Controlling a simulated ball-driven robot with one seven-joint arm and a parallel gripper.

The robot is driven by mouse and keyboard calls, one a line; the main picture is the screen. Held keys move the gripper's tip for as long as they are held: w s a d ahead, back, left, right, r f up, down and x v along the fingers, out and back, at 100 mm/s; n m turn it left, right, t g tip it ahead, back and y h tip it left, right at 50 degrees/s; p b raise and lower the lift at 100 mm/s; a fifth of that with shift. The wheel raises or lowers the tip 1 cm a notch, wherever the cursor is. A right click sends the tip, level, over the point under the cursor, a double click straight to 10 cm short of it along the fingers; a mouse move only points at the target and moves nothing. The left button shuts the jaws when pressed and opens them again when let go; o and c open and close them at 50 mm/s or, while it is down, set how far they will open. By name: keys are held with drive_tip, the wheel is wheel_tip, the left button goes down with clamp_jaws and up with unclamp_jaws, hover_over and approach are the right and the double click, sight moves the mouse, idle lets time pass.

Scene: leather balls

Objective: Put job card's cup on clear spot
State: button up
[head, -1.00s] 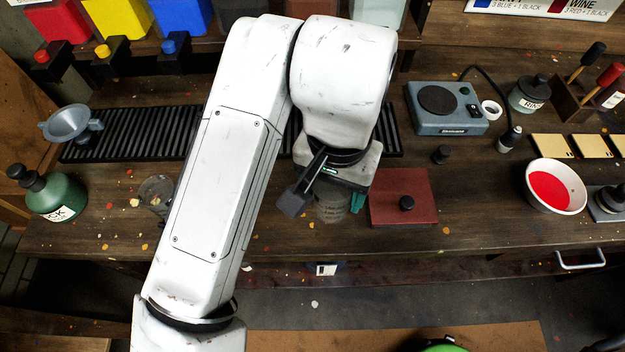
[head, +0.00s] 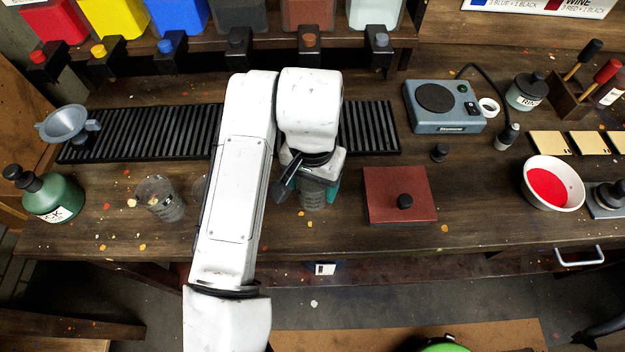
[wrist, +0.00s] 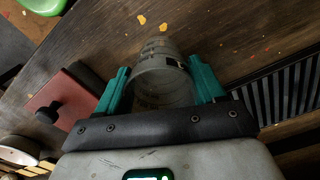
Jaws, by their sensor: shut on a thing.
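My gripper (wrist: 162,88) is shut on a clear, greyish cup (wrist: 158,50), with a teal finger on each side of it in the wrist view. In the head view the cup (head: 313,196) shows below my gripper, just left of the dark red square board. I cannot tell whether the cup touches the bench. Another clear cup (head: 163,200) stands on the bench at left, and part of a further clear one (head: 198,190) shows beside my arm, mostly hidden. The job card is not clearly identifiable.
The dark red board (head: 385,210) with a black knob lies right of my gripper. A black slatted grate (head: 135,135) runs behind. A white bowl of red paint (head: 553,184) and a grey device (head: 443,107) are at right. Bare bench (head: 480,205) lies between board and bowl.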

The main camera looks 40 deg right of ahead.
drive_tip(key=shift+f, duration=0.2)
drive_tip(key=o, duration=1)
drive_tip(key=shift+r, duration=0.1)
wheel_tip(320, 180, up, 12)
drive_tip(key=shift+r+p, duration=0.15)
drive_tip(key=shift+p, duration=0.35)
